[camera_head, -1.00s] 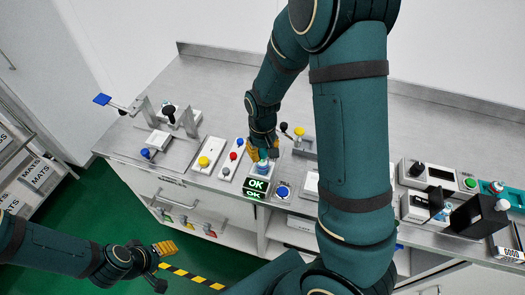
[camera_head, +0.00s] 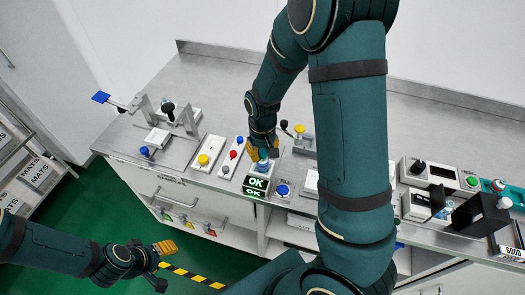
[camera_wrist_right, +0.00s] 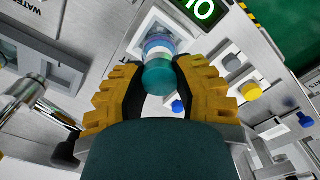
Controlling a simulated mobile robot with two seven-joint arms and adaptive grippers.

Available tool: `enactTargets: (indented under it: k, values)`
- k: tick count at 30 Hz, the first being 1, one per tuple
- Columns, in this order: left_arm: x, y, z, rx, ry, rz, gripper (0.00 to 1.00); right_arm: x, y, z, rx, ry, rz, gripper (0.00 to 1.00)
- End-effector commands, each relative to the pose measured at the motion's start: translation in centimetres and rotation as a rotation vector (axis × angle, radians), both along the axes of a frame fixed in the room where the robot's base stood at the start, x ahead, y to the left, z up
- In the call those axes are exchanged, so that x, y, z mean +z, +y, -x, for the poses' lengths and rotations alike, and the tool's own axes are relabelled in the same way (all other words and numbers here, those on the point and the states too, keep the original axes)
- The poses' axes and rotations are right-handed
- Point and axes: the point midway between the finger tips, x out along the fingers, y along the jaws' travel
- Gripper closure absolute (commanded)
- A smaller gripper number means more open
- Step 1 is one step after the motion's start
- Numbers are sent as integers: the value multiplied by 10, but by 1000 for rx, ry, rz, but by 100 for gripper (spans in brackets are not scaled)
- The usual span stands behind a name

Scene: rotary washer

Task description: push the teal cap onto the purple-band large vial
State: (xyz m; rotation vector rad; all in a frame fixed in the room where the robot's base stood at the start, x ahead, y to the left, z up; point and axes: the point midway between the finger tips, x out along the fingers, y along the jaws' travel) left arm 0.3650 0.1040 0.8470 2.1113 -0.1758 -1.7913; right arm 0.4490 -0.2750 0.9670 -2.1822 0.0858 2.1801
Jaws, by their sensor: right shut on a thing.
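The teal cap (camera_wrist_right: 158,78) sits between the fingertips of my right gripper (camera_wrist_right: 158,82), which is shut on it. In the wrist view the large vial with a purple band (camera_wrist_right: 158,44) is directly beneath the cap, in line with it. Whether the cap is fully seated cannot be told. In the head view my right gripper (camera_head: 262,153) is at the pale vial (camera_head: 262,164), behind the green OK display (camera_head: 257,183). My left gripper (camera_head: 164,263) is open and empty, low at the left, away from the bench.
A panel with red and blue knobs (camera_head: 233,154) and a yellow-button box (camera_head: 205,153) stand left of the vial's station. A blue button (camera_head: 283,190) is just right of the display. Black-and-white devices (camera_head: 482,215) stand at the right. The bench's back (camera_head: 220,85) is clear.

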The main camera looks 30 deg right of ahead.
Motion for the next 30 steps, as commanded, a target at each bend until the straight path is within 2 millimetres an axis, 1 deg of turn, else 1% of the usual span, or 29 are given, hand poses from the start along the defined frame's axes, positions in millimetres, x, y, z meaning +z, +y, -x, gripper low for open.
enactTargets:
  k: [30]
  values:
    - [-5,0,0,0,0,0,46,-7,0,1,0,2,0,84]
